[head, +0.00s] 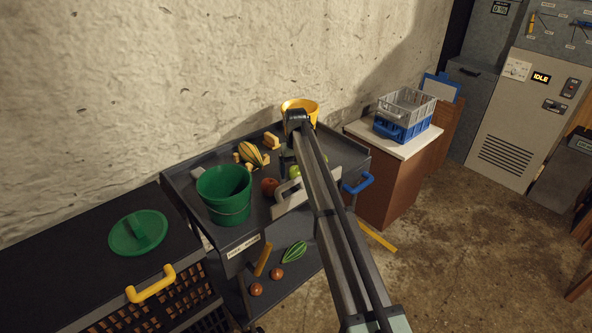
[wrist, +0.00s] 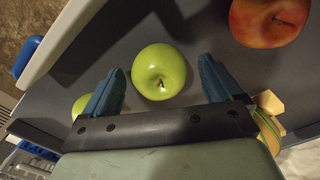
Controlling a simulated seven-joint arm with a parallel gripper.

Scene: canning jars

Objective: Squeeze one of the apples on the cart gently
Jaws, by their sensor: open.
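In the wrist view a green apple (wrist: 159,72) sits on the dark cart top, stem up, between the tips of my gripper (wrist: 161,70). The blue fingers are open, with a visible gap on each side of the apple. A second green apple (wrist: 80,104) is partly hidden by the left finger. A red-orange fruit, apple-like (wrist: 266,22), lies at upper right. In the head view my gripper (head: 288,162) is low over the cart (head: 250,228), largely hidden by my arm. A bit of green apple (head: 294,172) shows beside it.
A pale panel (head: 290,198) stands along the cart's near edge. A counter (head: 412,144) with crates (head: 405,112) is to the right.

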